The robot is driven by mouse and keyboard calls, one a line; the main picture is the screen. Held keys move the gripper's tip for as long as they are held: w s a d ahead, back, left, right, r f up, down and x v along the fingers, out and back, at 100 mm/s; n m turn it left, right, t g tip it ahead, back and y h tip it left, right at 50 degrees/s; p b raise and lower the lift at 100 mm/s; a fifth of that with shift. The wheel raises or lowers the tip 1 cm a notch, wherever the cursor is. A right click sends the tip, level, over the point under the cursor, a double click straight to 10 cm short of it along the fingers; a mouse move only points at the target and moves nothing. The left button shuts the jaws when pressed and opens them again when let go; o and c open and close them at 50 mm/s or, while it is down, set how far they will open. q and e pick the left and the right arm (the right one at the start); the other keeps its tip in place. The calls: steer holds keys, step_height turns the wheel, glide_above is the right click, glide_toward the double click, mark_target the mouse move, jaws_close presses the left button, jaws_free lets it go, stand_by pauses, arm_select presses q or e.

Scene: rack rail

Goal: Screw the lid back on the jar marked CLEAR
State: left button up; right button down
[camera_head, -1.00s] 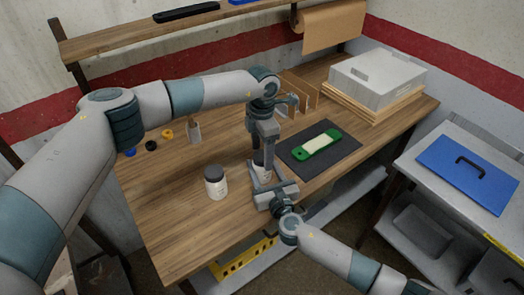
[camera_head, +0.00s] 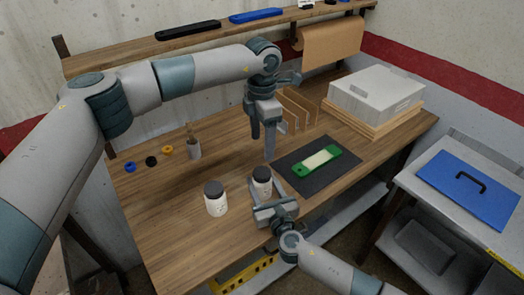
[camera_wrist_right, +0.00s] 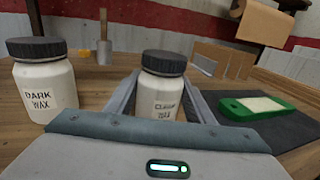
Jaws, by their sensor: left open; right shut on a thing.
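The jar marked CLEAR (camera_wrist_right: 162,103) is white with a dark lid (camera_wrist_right: 164,63) sitting on its top. In the head view the jar (camera_head: 261,188) stands on the bench; I cannot tell how tightly the lid is screwed. My right gripper (camera_head: 268,191) is shut on this jar, with a finger on each side; in the right wrist view its fingers (camera_wrist_right: 158,100) flank the body below the lid. My left gripper (camera_head: 263,146) is open and empty, fingers pointing down, above and behind the jar, apart from the lid.
A second jar, marked DARK WAX (camera_wrist_right: 45,92), stands left of it with its dark lid on. A dark mat (camera_head: 297,180) with a green-framed block (camera_head: 318,160) lies to the right. A brush cup (camera_head: 194,149) and small rings (camera_head: 151,161) lie farther back.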

arm_select(q)
steer(key=shift+r, duration=0.5)
arm_select(e)
steer(key=c, duration=0.8)
jaws_free()
steer(key=shift+o, duration=0.2)
steer(key=shift+s, duration=0.1)
arm_select(q)
step_height(320, 180, down, 3)
steer(key=b, duration=0.3)
arm_select(e)
steer(key=v, duration=1.7)
steer(key=shift+d, duration=0.15)
arm_select(q)
steer(key=shift+f, duration=0.1)
arm_select(e)
steer(key=shift+s, duration=0.1)
